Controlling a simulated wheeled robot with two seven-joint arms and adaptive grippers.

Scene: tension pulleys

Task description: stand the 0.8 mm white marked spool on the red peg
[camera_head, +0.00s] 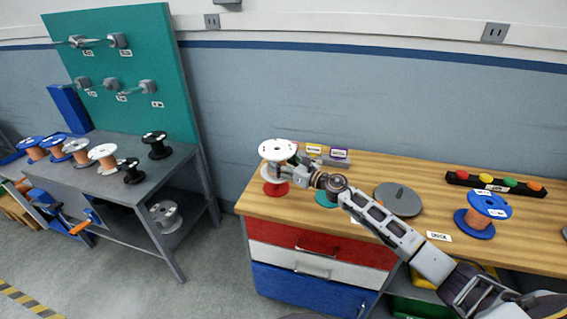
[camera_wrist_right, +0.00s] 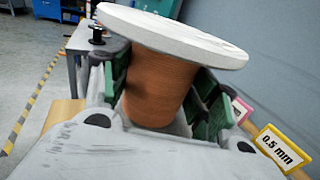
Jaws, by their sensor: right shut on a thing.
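The white spool (camera_head: 278,149) with copper-coloured wire is upright at the left end of the wooden bench. My right gripper (camera_head: 292,165) is shut on it from the right. In the right wrist view, the white top flange (camera_wrist_right: 175,35) and copper winding (camera_wrist_right: 158,85) sit between the green finger pads (camera_wrist_right: 165,95). The red base (camera_head: 275,189) of the peg shows directly below the spool. The red peg's shaft is hidden, and I cannot tell whether the spool is around it or above it. No size marking is readable on the spool. My left gripper is not in view.
A teal base (camera_head: 326,198) and a grey disc base (camera_head: 398,199) stand right of the red base, partly behind my arm. A blue spool (camera_head: 487,207) stands farther right. A yellow 0.5 mm label (camera_wrist_right: 281,147) is near. Several spools occupy the left grey table (camera_head: 115,186).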

